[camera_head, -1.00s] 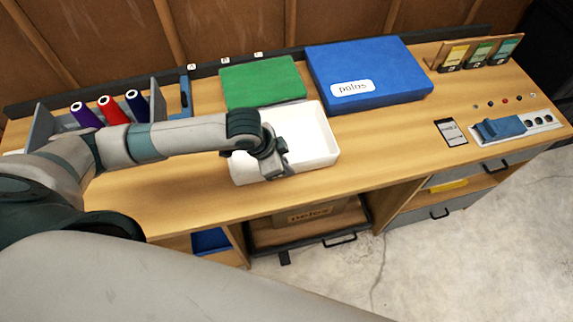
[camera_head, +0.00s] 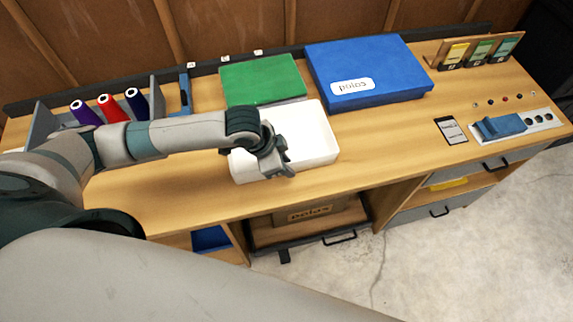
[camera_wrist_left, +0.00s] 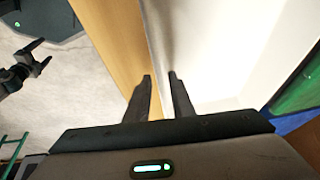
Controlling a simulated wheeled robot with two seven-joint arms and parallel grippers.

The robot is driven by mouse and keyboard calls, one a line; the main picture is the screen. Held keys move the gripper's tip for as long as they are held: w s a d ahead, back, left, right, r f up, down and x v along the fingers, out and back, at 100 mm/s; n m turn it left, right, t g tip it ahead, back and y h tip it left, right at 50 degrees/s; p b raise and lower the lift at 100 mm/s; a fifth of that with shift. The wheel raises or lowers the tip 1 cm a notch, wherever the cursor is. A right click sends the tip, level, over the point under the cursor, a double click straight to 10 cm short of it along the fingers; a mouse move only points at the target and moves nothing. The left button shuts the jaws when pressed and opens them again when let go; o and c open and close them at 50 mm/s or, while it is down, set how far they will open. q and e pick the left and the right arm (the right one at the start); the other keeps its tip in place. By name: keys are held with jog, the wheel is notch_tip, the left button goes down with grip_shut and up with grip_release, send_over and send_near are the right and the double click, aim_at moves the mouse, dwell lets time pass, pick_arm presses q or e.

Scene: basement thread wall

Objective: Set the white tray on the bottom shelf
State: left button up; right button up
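The white tray (camera_head: 318,140) lies on the wooden worktop near its front edge. My left gripper (camera_head: 284,165) is at the tray's front side, and the wrist hides part of the tray. In the left wrist view the two fingers (camera_wrist_left: 162,84) are apart, with the tray's wall (camera_wrist_left: 150,45) lined up between them. I cannot tell whether they touch it. My right gripper (camera_wrist_left: 40,54) shows at the left of that view with its fingers apart and nothing between them. Below the worktop, a shelf opening (camera_head: 262,237) holds a brown labelled box (camera_head: 303,214).
A green box (camera_head: 262,80) and a blue box (camera_head: 368,75) stand behind the tray. Thread spools (camera_head: 112,108) stand at the left. A blue item (camera_head: 210,239) lies in the lower left compartment. The worktop right of the tray is clear up to a small card (camera_head: 451,130).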

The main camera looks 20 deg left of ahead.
pick_arm(q)
jog(key=b+v, duration=0.1)
jog(key=v, duration=1)
jog(key=shift+r, duration=0.25)
jog(key=shift+s+a, duration=0.1)
